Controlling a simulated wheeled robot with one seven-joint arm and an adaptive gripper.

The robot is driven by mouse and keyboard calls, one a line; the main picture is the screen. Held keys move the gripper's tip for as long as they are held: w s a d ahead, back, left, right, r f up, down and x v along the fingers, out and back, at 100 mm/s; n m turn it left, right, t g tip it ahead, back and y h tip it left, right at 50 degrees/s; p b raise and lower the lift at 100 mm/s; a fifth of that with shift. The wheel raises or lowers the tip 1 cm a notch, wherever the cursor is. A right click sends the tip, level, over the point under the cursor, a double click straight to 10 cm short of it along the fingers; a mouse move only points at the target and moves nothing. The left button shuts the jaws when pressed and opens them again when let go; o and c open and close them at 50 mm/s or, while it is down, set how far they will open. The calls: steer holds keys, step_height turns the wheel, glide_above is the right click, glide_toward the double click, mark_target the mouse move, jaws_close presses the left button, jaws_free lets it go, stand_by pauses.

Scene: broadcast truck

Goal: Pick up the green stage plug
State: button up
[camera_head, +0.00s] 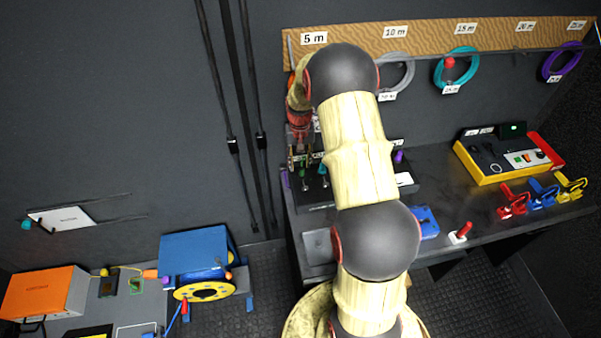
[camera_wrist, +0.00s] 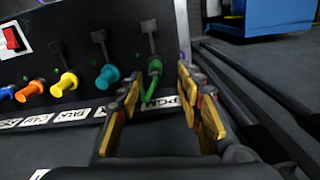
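The green stage plug (camera_wrist: 154,72) shows in the wrist view, seated at the right end of a row of plugs on a grey panel. It is a green curved piece with a tag reading PGM below it. My gripper (camera_wrist: 159,85) is open, with its yellow fingers on the left and right of the green plug in the picture. I cannot tell whether either finger touches it. In the head view my gripper (camera_head: 300,160) hangs over the left end of the bench, and my arm hides much of the panel.
In the head view a blue cable reel (camera_head: 195,260) stands lower left. A yellow-edged console (camera_head: 505,155) sits on the bench's right.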

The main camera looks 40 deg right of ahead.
mark_target(302, 166)
steer(key=f, duration=0.4)
steer(key=shift+s+d+f, duration=0.15)
steer(key=shift+d+f, duration=0.15)
steer(key=shift+d, duration=0.05)
steer(key=shift+c, duration=0.8)
steer(key=c, duration=0.8)
jaws_close()
